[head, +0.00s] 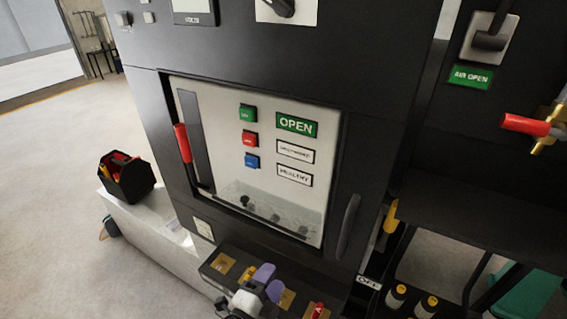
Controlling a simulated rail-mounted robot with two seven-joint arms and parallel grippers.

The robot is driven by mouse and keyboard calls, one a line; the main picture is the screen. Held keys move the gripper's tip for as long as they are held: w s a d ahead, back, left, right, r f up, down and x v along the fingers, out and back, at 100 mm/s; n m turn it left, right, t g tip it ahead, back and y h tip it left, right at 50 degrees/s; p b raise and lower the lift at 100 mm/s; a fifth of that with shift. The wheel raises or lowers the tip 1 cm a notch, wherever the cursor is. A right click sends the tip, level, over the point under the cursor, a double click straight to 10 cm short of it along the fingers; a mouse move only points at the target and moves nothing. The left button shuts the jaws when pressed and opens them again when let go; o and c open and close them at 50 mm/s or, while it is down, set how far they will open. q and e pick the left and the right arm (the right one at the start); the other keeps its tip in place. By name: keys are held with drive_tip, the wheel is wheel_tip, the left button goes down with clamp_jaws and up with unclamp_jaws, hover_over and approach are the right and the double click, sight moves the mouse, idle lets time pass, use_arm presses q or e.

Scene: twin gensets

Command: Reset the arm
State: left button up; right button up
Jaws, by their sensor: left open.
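My left gripper (268,282) shows at the bottom centre, with two purple fingertips and a grey-white body. Its fingers are apart and I see nothing between them. It is in front of a dark ledge below the cabinet panel, and I cannot tell whether it touches the ledge. The rest of my left arm is mostly out of the picture. My right gripper is not in view.
A black cabinet has a light panel (220,130) with coloured buttons, a red lever (183,143) and a green OPEN sign (297,125). A black tool box (127,177) sits on a white bench at left. A red-handled valve (527,125) is at right. Floor at far left is clear.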

use_arm(q)
drive_tip(key=s+a+n+g+y+p, duration=0.2)
drive_tip(key=s+a+n+g+y, duration=0.4)
drive_tip(key=a+n, duration=0.6)
drive_tip(key=s+a+f+n+g+p, duration=0.1)
drive_tip(key=s+f+g+p, duration=0.1)
drive_tip(key=s, duration=0.6)
drive_tip(key=s+a+f+n+g+y+p, duration=0.1)
drive_tip(key=s+a+f+n+g+p, duration=0.1)
drive_tip(key=s, duration=0.6)
drive_tip(key=s+a+f+n+g+p, duration=0.1)
drive_tip(key=s+p, duration=0.3)
drive_tip(key=s, duration=0.4)
drive_tip(key=shift+a+f+n+g+y, duration=0.3)
drive_tip(key=shift+a+f+n+g, duration=0.1)
drive_tip(key=shift+f+n+g, duration=0.4)
